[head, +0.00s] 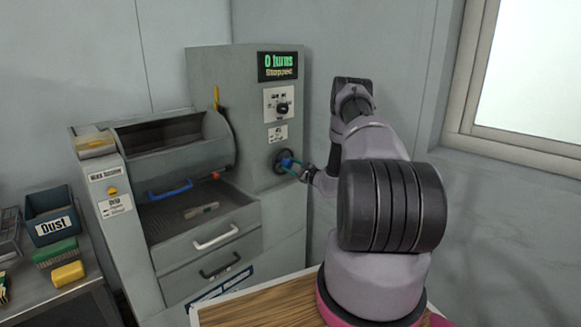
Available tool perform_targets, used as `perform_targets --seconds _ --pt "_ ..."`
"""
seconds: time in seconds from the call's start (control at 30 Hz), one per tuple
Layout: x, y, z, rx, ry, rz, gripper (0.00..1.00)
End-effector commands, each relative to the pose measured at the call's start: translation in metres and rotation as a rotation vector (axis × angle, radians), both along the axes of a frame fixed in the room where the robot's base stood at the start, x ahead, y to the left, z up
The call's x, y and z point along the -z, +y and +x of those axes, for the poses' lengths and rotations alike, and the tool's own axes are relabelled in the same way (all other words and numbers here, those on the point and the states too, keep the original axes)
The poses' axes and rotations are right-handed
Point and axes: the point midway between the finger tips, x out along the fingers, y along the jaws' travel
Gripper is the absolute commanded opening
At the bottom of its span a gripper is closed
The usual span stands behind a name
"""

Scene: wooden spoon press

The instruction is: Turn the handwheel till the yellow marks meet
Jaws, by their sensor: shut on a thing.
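The handwheel (279,159) is a dark round wheel with a blue-teal part, on the side of the grey press (228,80). My gripper (298,172) is at its right edge, shut on the handwheel; the fingers are small and partly dark here, so the exact grip is hard to see. A display (277,66) above reads "0 turns" and "Stopped". An upright yellow strip (216,97) stands at the press's front edge, above the curved cover. I cannot make out yellow marks on the wheel itself.
A knob panel (281,103) sits above the wheel. A "Dust" bin (52,214), green brush (55,252) and yellow block (67,273) are at left.

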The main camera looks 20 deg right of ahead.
Motion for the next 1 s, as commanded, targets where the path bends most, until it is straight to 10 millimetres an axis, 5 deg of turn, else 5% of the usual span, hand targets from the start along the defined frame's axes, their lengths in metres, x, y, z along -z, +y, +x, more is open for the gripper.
perform_targets --seconds 0.27,0.3,0.37,0.77,1.0 --pt "-0.001 0.0 0.001 0.0 -0.003 0.001 0.0" --pt "-0.001 0.0 0.001 0.0 -0.003 0.001 0.61" --pt "-0.001 0.0 0.001 0.0 -0.003 0.001 0.84" --pt "0.0 -0.002 -0.005 0.001 0.0 0.001 0.84" --pt "0.002 -0.017 -0.044 0.003 0.001 0.003 0.84"
